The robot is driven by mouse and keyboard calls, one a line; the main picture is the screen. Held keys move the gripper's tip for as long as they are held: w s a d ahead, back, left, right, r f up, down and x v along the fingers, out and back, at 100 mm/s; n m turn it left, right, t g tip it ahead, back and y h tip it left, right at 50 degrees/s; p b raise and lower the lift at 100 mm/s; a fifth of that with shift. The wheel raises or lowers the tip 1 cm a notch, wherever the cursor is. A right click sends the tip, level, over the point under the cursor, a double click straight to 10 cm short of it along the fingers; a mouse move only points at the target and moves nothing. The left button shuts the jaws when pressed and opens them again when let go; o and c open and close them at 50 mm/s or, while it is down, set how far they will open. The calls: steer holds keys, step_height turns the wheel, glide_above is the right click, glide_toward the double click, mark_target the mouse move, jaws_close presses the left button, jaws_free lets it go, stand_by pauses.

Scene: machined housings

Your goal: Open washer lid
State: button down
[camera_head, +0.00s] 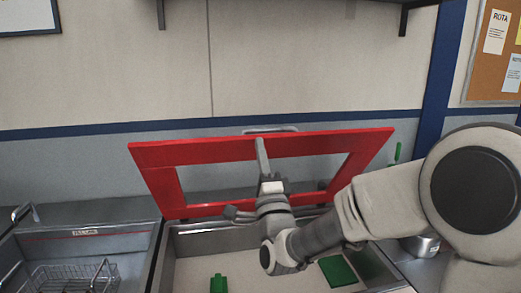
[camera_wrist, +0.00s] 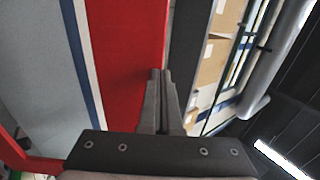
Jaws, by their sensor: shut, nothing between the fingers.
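The washer lid (camera_head: 195,152) is a red frame with a see-through middle. It stands raised over the washer basin (camera_head: 192,243), its wide upper edge leaning towards me and its narrower lower edge at the basin's back. A grey handle (camera_head: 270,129) shows at the lid's upper edge. My gripper (camera_head: 261,142) is shut and empty, pointing up in front of the lid's top bar. In the wrist view, the closed fingertips (camera_wrist: 160,73) overlap the red bar (camera_wrist: 125,60); I cannot tell whether they touch it.
Green items lie in the basin: a bottle-like one (camera_head: 219,284) and a flat block (camera_head: 338,271). A sink with a wire basket (camera_head: 75,278) is at the left. A metal pot (camera_head: 422,245) stands at the right by my arm. The wall is close behind the lid.

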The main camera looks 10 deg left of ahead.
steer(key=w+a+r+p, duration=0.1)
steer(key=w+r, duration=0.1)
steer(key=w+a+r+g+p, duration=0.1)
steer(key=w+p, duration=0.1)
steer(key=w, duration=0.1)
steer(key=w+a+r+g+h+p, duration=0.1)
steer(key=w+r+p, duration=0.1)
steer(key=shift+w+a+r, duration=0.15)
steer(key=shift+a+r, duration=0.1)
steer(key=shift+r, duration=0.05)
steer(key=w+a+r+g+p, duration=0.1)
steer(key=w+a+p, duration=0.1)
steer(key=w, duration=0.3)
steer(key=w+a+r+g+h+p, duration=0.1)
steer(key=w+a+r+g+p, duration=0.1)
steer(key=w+p, duration=0.2)
steer(key=shift+w+a+p, duration=0.35)
steer(key=shift+w+a, duration=0.05)
steer(key=shift+s+d+f, duration=0.1)
steer(key=shift+s, duration=0.05)
